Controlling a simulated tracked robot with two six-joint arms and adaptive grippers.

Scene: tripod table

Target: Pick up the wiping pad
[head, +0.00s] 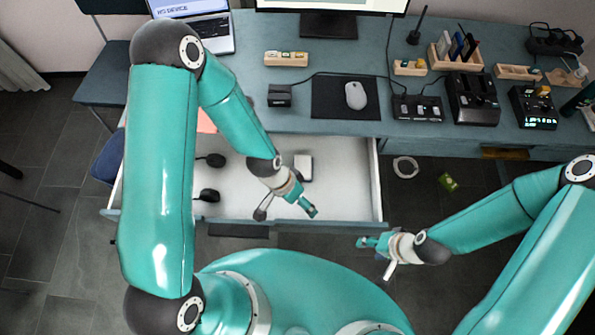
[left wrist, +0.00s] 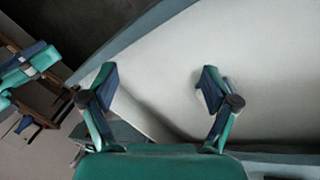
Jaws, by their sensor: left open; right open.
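I cannot tell for sure which thing is the wiping pad. A small pale block (head: 303,167) lies in the open drawer (head: 345,180), just beyond my left gripper. A small yellow-green piece (head: 448,182) lies on the floor right of the drawer. My left gripper (head: 287,212) is open and empty over the drawer's front part. In the left wrist view its two fingers (left wrist: 157,78) are spread, with pale drawer surface between and beyond them. My right gripper (head: 376,257) is open and empty, in front of the drawer's right front corner.
Black items (head: 208,195) lie in the drawer's left part. A pale ring (head: 405,167) lies on the floor. The desk above holds a mouse (head: 355,95) on a black mat, a laptop (head: 205,25), a wooden holder (head: 287,59) and several black devices. The drawer's right part is clear.

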